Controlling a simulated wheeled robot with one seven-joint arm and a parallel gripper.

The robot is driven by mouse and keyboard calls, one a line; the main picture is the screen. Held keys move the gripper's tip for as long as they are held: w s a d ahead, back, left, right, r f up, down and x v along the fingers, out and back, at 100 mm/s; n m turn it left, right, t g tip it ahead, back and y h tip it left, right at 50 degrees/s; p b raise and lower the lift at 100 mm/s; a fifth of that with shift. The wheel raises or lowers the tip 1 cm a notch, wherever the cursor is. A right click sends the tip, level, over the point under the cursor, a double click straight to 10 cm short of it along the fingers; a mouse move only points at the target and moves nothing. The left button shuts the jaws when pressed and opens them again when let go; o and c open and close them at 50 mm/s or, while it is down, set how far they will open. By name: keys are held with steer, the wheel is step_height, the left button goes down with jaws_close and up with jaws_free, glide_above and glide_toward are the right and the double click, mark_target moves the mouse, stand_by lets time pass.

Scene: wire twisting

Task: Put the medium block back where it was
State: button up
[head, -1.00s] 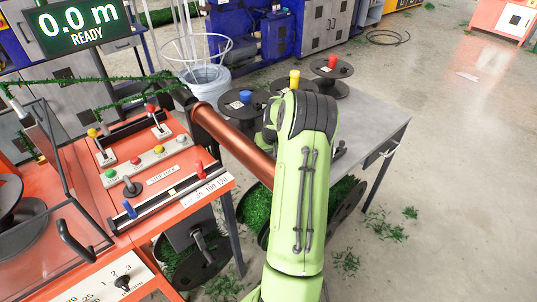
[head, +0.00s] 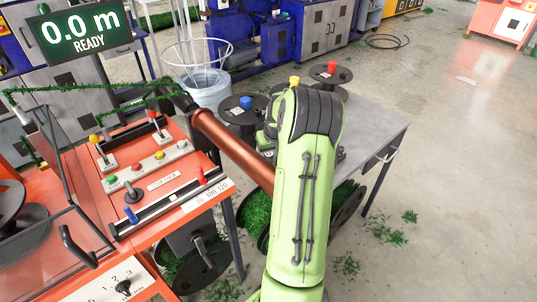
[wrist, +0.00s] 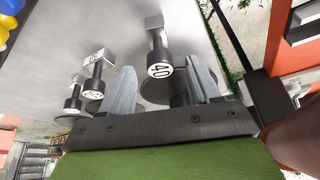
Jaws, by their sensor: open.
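Three blocks stand in a row on the grey table in the wrist view, each a grey block with a black cylinder and a round white label. The nearest block (wrist: 158,42) reads 40. The middle block (wrist: 95,74) and the far block (wrist: 73,90) have labels too small to read surely; by position the middle one looks like the medium block. My gripper (wrist: 162,72) is open, its two grey fingers spread on either side of the 40 label's cylinder in the picture. Contact cannot be told. In the head view my green arm hides the gripper and the blocks.
The grey table (head: 378,128) carries spools with a blue knob (head: 245,103), a yellow knob (head: 294,81) and a red knob (head: 332,67). The orange machine (head: 165,185) with levers stands left, its copper-coloured tube (head: 232,148) reaching toward my arm. Floor on the right is mostly clear.

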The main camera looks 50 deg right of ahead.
steer(key=p+v, duration=0.1)
steer(key=v, duration=0.6)
steer(key=shift+r, duration=0.2)
steer(key=shift+a, duration=0.1)
